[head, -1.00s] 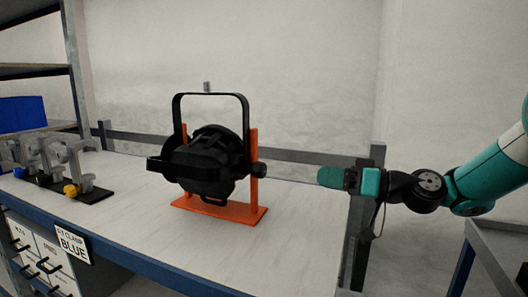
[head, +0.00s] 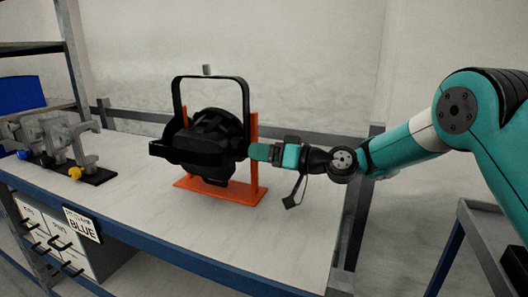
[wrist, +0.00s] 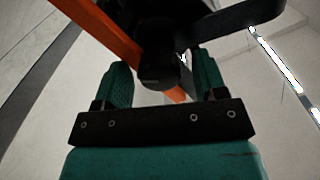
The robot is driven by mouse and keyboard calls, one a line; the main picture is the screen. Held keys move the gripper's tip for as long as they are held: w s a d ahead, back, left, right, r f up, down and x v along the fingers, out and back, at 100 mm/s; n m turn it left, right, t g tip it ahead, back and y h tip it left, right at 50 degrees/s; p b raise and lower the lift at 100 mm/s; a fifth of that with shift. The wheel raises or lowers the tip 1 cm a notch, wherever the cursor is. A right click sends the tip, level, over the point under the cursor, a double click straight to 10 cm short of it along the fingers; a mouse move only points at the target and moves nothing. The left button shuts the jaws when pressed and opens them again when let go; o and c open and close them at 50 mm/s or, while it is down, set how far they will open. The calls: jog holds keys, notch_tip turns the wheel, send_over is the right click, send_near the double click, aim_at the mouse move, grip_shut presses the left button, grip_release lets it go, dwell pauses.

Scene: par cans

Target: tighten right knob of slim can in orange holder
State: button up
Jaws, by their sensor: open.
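The slim black can (head: 208,140) hangs in its black yoke in the orange holder (head: 215,192) on the bench. Its right knob is hidden behind my gripper in the head view. In the wrist view the dark knob (wrist: 158,70) lies between my two fingers. My gripper (head: 256,151) has come in from the right, level with the knob. It also shows in the wrist view (wrist: 163,85), with green fingers apart on either side of the knob. I cannot tell whether either finger touches it.
An orange upright (wrist: 100,25) and the black yoke arm (wrist: 240,18) are close to my fingers. Several grey clamps (head: 55,140) with coloured knobs stand at the bench's left. The bench top (head: 300,225) is clear in front of the holder.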

jog(key=c, duration=0.9)
jog(key=m+p, duration=0.2)
jog(key=m, duration=0.2)
jog(key=shift+r, duration=0.1)
jog(key=m+p, duration=0.2)
jog(key=m, duration=0.2)
jog(key=shift+w+m, duration=0.1)
jog(key=shift+m, duration=0.2)
jog(key=m+p, duration=0.4)
jog(key=m, duration=0.1)
jog(key=shift+d+f+m+p, duration=0.15)
jog(key=shift+m+p, duration=0.35)
jog(key=shift+m, duration=0.45)
jog(key=shift+a+f+m+p, duration=0.1)
jog(key=shift+m+p, duration=0.35)
jog(key=shift+m, duration=0.5)
